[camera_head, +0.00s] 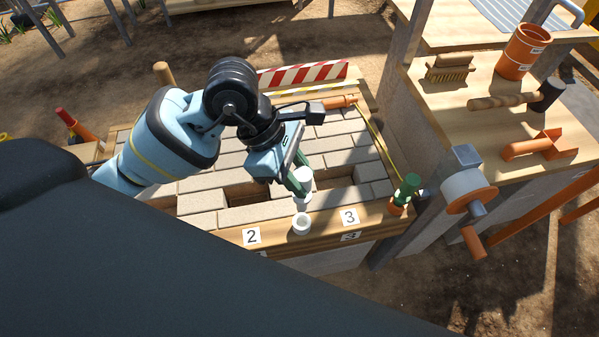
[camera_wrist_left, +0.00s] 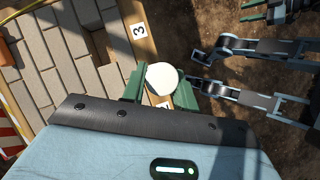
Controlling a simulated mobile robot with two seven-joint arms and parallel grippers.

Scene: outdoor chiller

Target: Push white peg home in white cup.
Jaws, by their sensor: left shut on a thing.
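My left gripper (camera_head: 300,184) reaches in from the left with green fingers shut on the white peg (camera_head: 304,178). The peg is upright, with a wide head and a narrower white part below. In the left wrist view the peg's round top (camera_wrist_left: 161,78) sits between the green fingers (camera_wrist_left: 158,86). The white cup (camera_head: 301,225) stands on the wooden ledge between labels 2 and 3, its open mouth showing. The peg shows just behind the cup in the head view and looks apart from it. In the wrist view, green parts (camera_wrist_left: 268,12) at the top edge may be my right gripper.
Number labels 2 (camera_head: 251,236) and 3 (camera_head: 349,217) mark the ledge. Paving bricks (camera_head: 240,213) lie behind it. A green-topped peg in an orange cup (camera_head: 404,190) stands at the ledge's right end. A reel with an orange rim (camera_head: 468,190) is further right.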

